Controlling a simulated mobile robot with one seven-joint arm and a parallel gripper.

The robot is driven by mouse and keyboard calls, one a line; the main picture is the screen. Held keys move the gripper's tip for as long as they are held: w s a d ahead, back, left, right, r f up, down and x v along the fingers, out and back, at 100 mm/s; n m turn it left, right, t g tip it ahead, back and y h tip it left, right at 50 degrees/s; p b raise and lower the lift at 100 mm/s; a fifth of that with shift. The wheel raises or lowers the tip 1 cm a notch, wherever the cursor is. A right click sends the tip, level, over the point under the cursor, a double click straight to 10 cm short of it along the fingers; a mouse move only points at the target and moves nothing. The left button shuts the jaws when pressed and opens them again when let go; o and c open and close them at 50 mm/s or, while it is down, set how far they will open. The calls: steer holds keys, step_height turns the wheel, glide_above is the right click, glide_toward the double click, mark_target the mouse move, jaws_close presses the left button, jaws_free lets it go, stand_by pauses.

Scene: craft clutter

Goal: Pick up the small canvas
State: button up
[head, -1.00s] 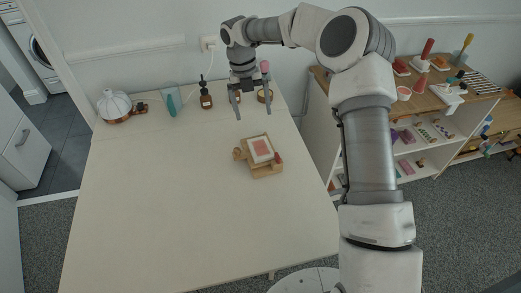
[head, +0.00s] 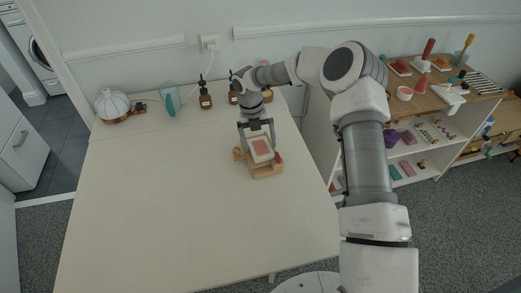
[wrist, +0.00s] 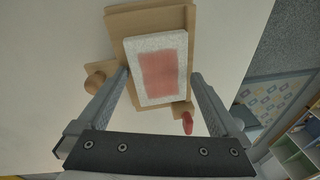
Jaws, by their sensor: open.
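The small canvas (head: 261,146) is a white block with a red rectangle on its face. It leans tilted on a wooden stand (head: 267,171) on the table. In the wrist view the canvas (wrist: 142,84) lies ahead of and between the fingers, with the wooden stand (wrist: 118,24) beyond it. My gripper (head: 257,137) is open, with a finger on each side of the canvas's upper end. In the wrist view my gripper (wrist: 160,78) shows no clear contact with the canvas.
A wooden knob (wrist: 95,82) and a red knob (wrist: 187,123) sit close to the fingers. Bottles (head: 205,95) and a white-domed item (head: 113,104) stand along the table's back edge. The table's left and front are clear. A cluttered shelf (head: 430,100) stands at right.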

steer(key=shift+f, duration=0.25)
steer(key=shift+c, duration=0.2)
steer(key=shift+s+d+f, duration=0.1)
steer(key=shift+d, duration=0.05)
steer(key=c, duration=0.9)
steer(key=shift+r, duration=0.2)
steer(key=shift+c, duration=0.2)
